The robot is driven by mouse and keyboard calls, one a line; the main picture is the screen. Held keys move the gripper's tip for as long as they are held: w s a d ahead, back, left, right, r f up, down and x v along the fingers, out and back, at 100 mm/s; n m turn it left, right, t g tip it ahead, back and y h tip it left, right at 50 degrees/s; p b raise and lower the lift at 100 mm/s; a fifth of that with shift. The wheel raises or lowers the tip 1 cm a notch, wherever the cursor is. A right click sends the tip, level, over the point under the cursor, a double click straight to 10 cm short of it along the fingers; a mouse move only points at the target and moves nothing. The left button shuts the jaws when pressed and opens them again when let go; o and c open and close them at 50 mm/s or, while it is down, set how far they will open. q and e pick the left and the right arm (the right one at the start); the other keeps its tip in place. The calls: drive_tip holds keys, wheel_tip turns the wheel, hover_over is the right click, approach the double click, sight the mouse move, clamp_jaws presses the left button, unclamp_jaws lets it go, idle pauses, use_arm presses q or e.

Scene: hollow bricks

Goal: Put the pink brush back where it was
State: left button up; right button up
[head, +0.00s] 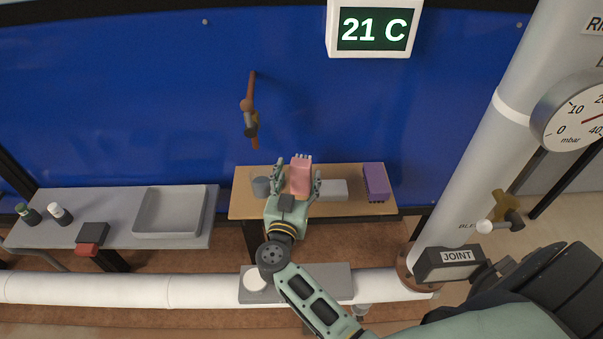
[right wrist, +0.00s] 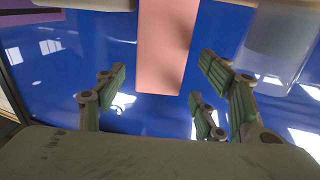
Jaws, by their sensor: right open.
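The pink brush (head: 300,177) shows over the small wooden shelf (head: 245,208), its bristles at the far end. My right gripper (head: 298,180) is open, with fingers on both sides of the brush. In the right wrist view the pink brush (right wrist: 167,45) reaches in from the top between the spread fingers of my right gripper (right wrist: 160,90). Blue shows between the brush and the fingers on both sides, so they look apart. I cannot tell whether the brush touches the shelf. My left gripper is not in view.
On the shelf, a grey block (head: 334,190) lies right of the gripper, a purple brush (head: 376,182) farther right, and a clear cup (head: 261,187) close on the left. A blue panel (head: 130,90) stands behind. A grey tray (head: 168,212) sits on the left bench.

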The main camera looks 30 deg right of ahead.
sight(301, 160)
drive_tip(key=x, duration=0.4)
drive_tip(key=shift+d+f, duration=0.1)
drive_tip(key=shift+c, duration=0.5)
drive_tip(key=c, duration=1.4)
drive_tip(key=shift+o, duration=0.2)
wheel_tip(301, 160, up, 5)
drive_tip(key=shift+f+p, duration=0.2)
drive_tip(key=shift+p, duration=0.4)
drive_tip(key=s+d+r+p, duration=0.2)
drive_tip(key=s+d+r, duration=0.4)
drive_tip(key=s+d, duration=0.1)
drive_tip(key=shift+s+d+r, duration=0.25)
drive_tip(key=shift+s+d, duration=0.15)
drive_tip(key=shift+s, duration=0.45)
